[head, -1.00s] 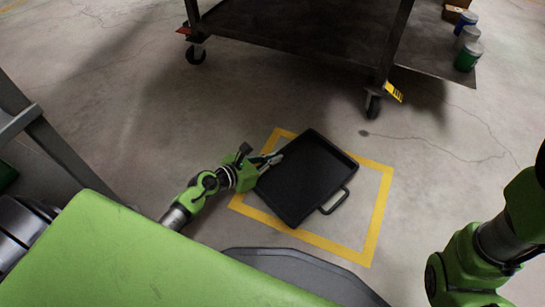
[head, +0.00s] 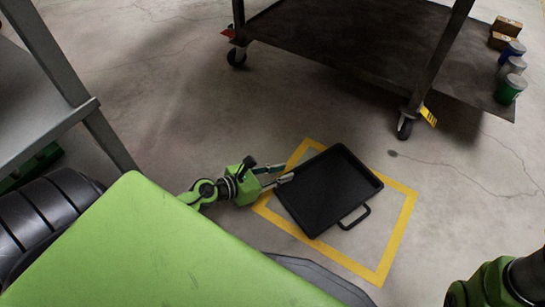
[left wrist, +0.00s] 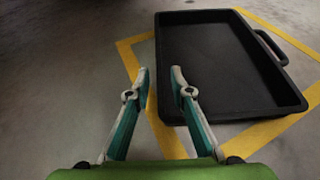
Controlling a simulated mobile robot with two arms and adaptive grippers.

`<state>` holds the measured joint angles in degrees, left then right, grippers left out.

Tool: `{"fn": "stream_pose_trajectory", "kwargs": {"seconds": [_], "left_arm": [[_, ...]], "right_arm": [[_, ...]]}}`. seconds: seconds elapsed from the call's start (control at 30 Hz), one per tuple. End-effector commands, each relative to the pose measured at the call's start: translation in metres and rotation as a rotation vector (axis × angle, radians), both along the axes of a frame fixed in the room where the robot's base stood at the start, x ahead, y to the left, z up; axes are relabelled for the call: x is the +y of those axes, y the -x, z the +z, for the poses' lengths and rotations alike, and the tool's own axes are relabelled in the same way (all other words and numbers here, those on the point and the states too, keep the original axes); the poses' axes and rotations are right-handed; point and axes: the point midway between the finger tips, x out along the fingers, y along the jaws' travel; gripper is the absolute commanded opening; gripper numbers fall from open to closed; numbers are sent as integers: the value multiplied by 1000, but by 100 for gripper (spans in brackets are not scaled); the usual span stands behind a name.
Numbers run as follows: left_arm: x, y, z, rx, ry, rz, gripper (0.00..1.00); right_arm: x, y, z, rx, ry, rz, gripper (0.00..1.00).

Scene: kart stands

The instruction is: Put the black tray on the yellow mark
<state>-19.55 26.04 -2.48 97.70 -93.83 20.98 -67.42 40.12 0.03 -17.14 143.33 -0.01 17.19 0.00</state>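My left gripper (head: 285,174) is at the tray's left edge. My right gripper is out of view.
A dark wheeled cart (head: 345,40) stands beyond the mark, its caster (head: 405,128) near the tape. Green and grey cans (head: 510,89) and small boxes (head: 504,32) are on its lower shelf. A grey frame (head: 75,90) stands at the left. Floor right of the mark is clear.

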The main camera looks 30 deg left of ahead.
Motion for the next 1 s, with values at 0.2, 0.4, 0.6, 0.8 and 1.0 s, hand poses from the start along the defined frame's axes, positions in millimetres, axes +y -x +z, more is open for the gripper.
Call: {"fn": "stream_pose_trajectory", "kwargs": {"seconds": [0.2,0.4,0.6,0.8,1.0], "left_arm": [[12,26,12,1,0,0,21],[15,32,14,0,1,0,21],[15,31,14,-1,0,0,21],[15,31,14,-1,0,0,21],[15,31,14,0,0,0,21]], "right_arm": [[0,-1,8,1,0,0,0],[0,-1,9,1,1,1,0],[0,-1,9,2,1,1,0],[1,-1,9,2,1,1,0],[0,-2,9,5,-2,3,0]]}}
